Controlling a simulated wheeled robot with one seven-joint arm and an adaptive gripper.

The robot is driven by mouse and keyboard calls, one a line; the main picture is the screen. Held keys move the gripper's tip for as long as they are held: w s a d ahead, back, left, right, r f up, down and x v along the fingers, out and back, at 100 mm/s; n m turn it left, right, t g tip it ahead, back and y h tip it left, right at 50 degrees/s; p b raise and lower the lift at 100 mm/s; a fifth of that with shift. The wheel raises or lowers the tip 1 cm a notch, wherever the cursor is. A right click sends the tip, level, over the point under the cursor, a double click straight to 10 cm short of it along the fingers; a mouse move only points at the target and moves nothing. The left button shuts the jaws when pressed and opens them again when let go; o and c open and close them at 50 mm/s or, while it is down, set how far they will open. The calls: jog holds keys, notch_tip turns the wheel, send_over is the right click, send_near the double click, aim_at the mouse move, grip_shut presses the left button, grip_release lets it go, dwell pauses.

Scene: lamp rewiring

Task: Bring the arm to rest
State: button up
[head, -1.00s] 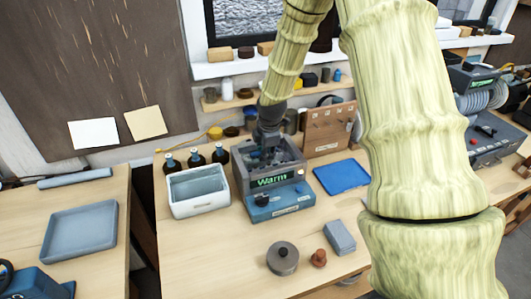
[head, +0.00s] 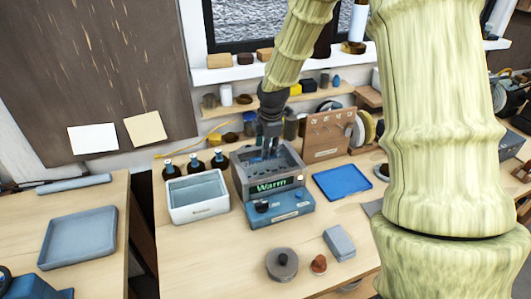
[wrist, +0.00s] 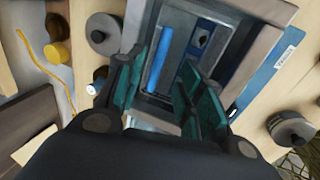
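My gripper (head: 270,148) points down over the open well of a grey and blue machine (head: 280,205) whose green display reads "Warm". In the wrist view, the two teal-padded fingers of my gripper (wrist: 163,95) stand apart with nothing between them. A blue rod (wrist: 160,58) lies inside the well, beyond the fingertips. The rod does not look held. My arm reaches over the bench from the right side of the head view.
A white bin (head: 197,210) and several dark bottles stand left of the machine. A blue tray (head: 341,182) and a wooden tool board (head: 327,135) are to its right. A round grey weight (head: 282,264) and a grey box (head: 339,243) sit in front. The bench's front left is clear.

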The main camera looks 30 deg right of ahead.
jog(key=shift+v, duration=2.45)
